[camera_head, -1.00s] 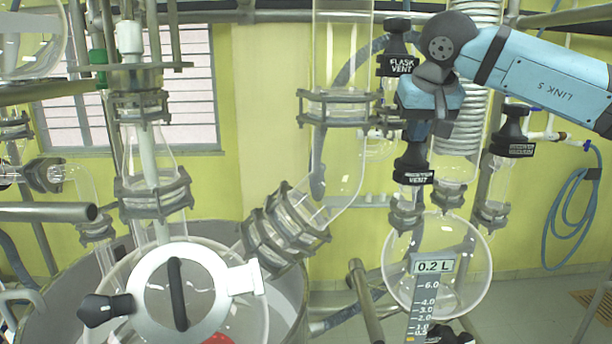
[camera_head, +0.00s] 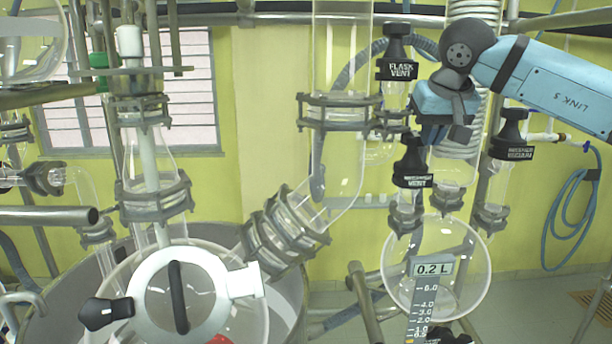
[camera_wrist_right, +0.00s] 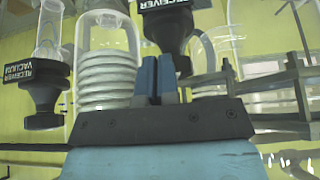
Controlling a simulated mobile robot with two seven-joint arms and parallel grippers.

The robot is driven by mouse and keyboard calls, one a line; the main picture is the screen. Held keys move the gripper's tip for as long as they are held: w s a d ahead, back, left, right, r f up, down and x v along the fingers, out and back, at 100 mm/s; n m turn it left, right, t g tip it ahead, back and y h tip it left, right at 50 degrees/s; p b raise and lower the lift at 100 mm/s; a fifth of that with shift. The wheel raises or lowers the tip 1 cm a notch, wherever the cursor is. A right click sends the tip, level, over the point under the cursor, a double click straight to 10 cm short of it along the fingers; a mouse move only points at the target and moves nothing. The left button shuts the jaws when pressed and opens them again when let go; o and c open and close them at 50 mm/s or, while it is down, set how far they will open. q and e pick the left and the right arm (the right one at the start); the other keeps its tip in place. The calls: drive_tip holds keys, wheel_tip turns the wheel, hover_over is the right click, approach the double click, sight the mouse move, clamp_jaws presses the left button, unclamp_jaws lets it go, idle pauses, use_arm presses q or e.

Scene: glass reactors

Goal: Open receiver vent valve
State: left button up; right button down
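The receiver vent valve (camera_head: 412,165) is a black knob with a white-lettered label, above the round glass receiver flask (camera_head: 455,270) in the head view. My right gripper (camera_head: 430,130) is above and right of the vent valve in the head view. Its two blue fingers, clear in the right wrist view (camera_wrist_right: 157,80), are close together with nothing seen between them. Contact with the knob cannot be told. My left gripper is out of view.
The flask vent valve (camera_head: 397,60) is above left of the right gripper. The receiver vacuum valve (camera_head: 512,140) is to its right and also shows in the wrist view (camera_wrist_right: 40,95). A glass coil (camera_head: 470,120) stands behind. Glass pipes and clamps crowd the left.

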drive_tip(key=shift+w+d, duration=0.2)
drive_tip(key=shift+d, duration=0.1)
drive_tip(key=shift+s+a, duration=0.1)
drive_tip(key=shift+s, duration=0.2)
idle(0.4)
drive_tip(key=r+p, duration=0.1)
drive_tip(key=r, duration=0.1)
drive_tip(key=r+p, duration=0.1)
drive_tip(key=r, duration=0.1)
drive_tip(key=r+p, duration=0.1)
drive_tip(key=shift+w+d+r, duration=0.15)
drive_tip(key=shift+d+r, duration=0.25)
drive_tip(key=shift+a, duration=0.15)
